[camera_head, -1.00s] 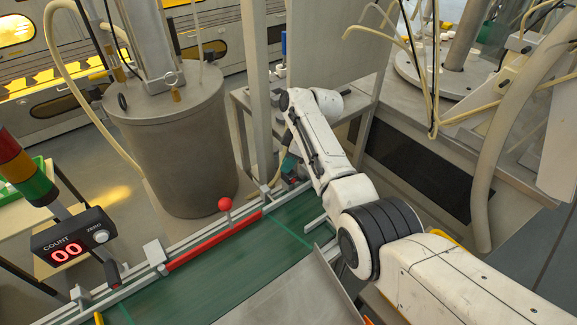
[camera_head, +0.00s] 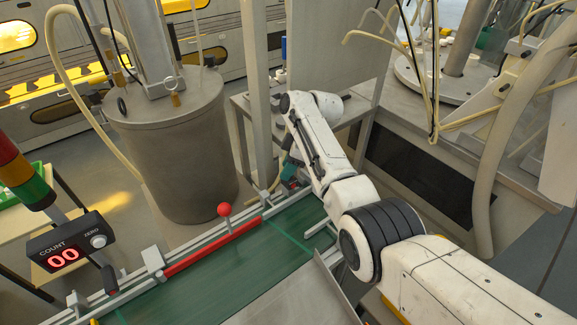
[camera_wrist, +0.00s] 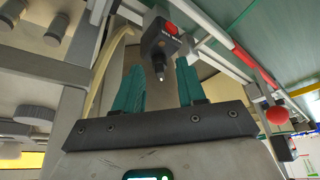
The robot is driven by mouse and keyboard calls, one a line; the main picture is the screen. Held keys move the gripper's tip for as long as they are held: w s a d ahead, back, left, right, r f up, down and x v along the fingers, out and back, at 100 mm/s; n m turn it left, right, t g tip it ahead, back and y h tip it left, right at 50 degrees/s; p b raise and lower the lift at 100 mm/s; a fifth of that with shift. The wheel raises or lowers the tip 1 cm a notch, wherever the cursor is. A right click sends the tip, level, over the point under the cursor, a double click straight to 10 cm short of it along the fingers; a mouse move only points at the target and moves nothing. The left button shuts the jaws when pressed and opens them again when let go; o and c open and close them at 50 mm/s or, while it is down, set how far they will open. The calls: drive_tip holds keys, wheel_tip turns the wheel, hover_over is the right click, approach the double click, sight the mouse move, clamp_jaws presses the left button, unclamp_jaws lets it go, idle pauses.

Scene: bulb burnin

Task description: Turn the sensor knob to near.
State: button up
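The sensor is a dark grey box (camera_wrist: 155,38) with a red patch, mounted by the rail in the wrist view. A short dark stem with a pale tip, possibly the knob (camera_wrist: 159,68), sticks out from it towards my gripper. My gripper (camera_wrist: 158,75) has teal fingers, open, one on each side of that stem in the picture. I see gaps on both sides; whether the fingertips reach as deep as the stem is unclear. The knob's marks cannot be read. In the head view my gripper (camera_head: 286,166) is mostly hidden behind my arm, beside the conveyor rail.
A green conveyor (camera_head: 225,265) runs below, with a red bar (camera_head: 212,247) and red ball-topped lever (camera_head: 224,210) on its rail. A counter (camera_head: 70,247) reading 00 stands at left. A large metal drum (camera_head: 175,150) stands behind the rail, close to my gripper.

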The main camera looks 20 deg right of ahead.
drive_tip(key=v, duration=1)
drive_tip(key=shift+r, duration=0.35)
drive_tip(key=shift+s, duration=0.1)
